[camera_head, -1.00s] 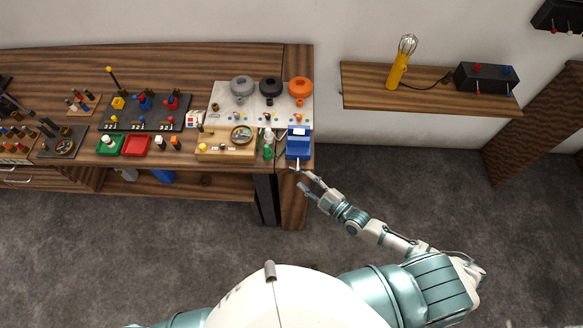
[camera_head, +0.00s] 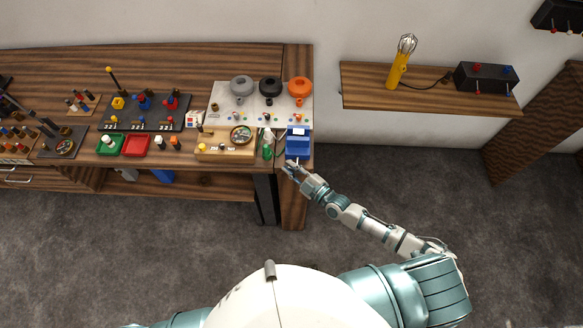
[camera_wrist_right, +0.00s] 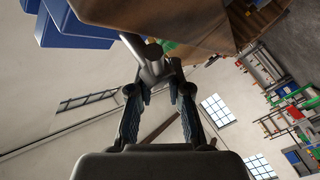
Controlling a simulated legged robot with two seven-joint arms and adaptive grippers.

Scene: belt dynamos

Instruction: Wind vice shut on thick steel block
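The blue vice (camera_head: 298,152) stands at the right front end of the bench. A pale piece (camera_head: 299,131) shows at its top; I cannot tell whether it is the steel block between the jaws. My right gripper (camera_head: 290,168) is at the vice's front, just past the bench edge. In the right wrist view, the fingers (camera_wrist_right: 160,88) lie either side of the grey screw hub and handle (camera_wrist_right: 152,58), below the blue vice body (camera_wrist_right: 75,28). Whether they press on it is unclear. My left gripper is out of view.
A green-based bottle-like item (camera_head: 267,150) stands close left of the vice. A wooden board with a round dial (camera_head: 241,134) is farther left. Grey, black and orange rings (camera_head: 300,86) stand behind. Right of the bench is open floor below a wall shelf (camera_head: 430,100).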

